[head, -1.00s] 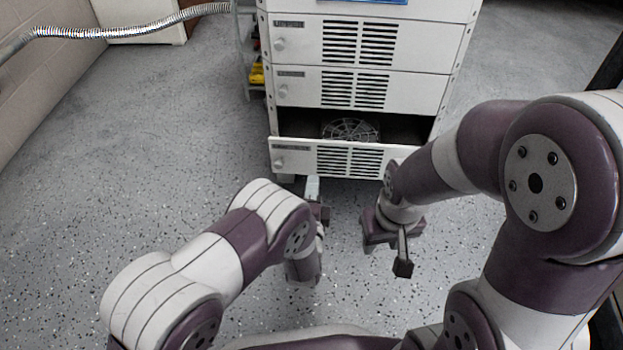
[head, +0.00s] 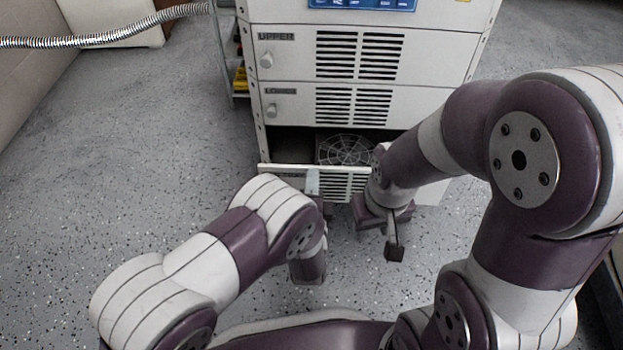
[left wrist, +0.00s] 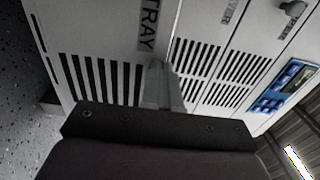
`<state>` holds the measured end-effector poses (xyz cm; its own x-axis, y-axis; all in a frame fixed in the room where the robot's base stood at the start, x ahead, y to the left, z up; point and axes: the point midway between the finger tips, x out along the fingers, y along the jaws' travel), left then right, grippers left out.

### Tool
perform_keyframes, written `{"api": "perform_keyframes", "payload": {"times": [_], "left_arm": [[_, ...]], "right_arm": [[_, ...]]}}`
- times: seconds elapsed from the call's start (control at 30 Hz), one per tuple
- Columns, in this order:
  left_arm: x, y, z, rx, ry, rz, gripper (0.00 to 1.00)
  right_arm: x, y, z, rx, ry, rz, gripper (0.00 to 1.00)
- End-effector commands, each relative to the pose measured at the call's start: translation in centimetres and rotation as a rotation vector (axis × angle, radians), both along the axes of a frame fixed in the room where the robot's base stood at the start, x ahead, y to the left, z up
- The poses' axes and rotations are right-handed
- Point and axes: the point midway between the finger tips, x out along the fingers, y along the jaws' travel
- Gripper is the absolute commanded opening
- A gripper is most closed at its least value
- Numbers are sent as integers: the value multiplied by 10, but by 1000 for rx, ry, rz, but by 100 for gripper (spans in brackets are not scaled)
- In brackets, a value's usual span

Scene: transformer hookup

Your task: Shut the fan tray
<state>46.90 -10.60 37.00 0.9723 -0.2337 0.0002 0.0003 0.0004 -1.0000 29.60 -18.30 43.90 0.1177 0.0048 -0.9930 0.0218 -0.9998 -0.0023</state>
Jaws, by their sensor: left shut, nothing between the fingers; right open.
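The fan tray (head: 285,169) is the lowest drawer of the white cabinet (head: 290,103). It stands partly pulled out, with the round wire fan guard (head: 345,150) showing inside. My left gripper (head: 313,183) is shut and empty, its fingertips at the tray's slotted front panel; I cannot tell whether they touch it. In the left wrist view the shut fingers (left wrist: 160,85) lie over the tray front (left wrist: 100,30), by its "TRAY" label. My right gripper (head: 392,240) is open, in front of the tray's right side and apart from it. My right arm hides the tray's right end.
Above the tray are two closed slotted panels, UPPER (head: 290,52) and a lower one (head: 290,104), each with a knob. A shelf with yellow items (head: 240,79) stands left of the cabinet. The speckled floor (head: 150,160) at left is clear.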

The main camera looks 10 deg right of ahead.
Motion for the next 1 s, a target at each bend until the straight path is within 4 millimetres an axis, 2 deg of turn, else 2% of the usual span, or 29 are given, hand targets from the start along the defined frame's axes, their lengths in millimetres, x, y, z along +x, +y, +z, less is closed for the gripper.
{"api": "perform_keyframes", "payload": {"times": [0.13, 0.23, 0.5, 0.6, 0.73, 1.0], "left_arm": [[1, 0, 0, 0, 0, 0, 0], [9, -2, -1, -2, 1, 2, 0], [70, -17, -3, -4, 0, 3, 0], [85, -20, -2, -2, 0, 2, 0], [92, -22, 0, -1, 0, 0, 0], [92, -22, 0, 0, 0, 0, 0]], "right_arm": [[0, 0, 0, 0, 0, 0, 43], [0, 0, -1, 0, 0, 0, 43], [0, 0, -11, 0, 0, 0, 43], [0, 0, -13, 0, 0, 0, 43], [0, 0, -13, 0, 0, 0, 43], [0, 0, -13, 0, 0, 0, 43]]}}
